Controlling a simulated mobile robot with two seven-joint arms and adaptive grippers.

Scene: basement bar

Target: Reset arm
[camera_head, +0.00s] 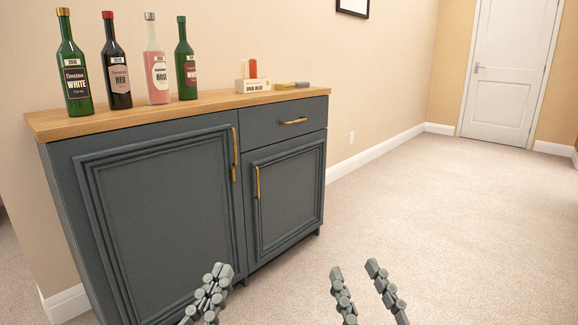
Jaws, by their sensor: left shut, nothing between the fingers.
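My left gripper (217,271) shows at the bottom of the head view, in front of the lower part of the dark cabinet. Its fingers are together with nothing between them. My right gripper (355,270) is to the right of it, over the carpet in the picture. Its two fingers stand apart and the gap between them is empty. The arms behind both grippers are out of view.
A dark blue-grey cabinet (160,215) with a wooden top stands against the left wall. Several bottles (158,75), a small box (253,86) and small items (292,85) are on top. Open carpet (450,215) stretches right towards a white door (510,70).

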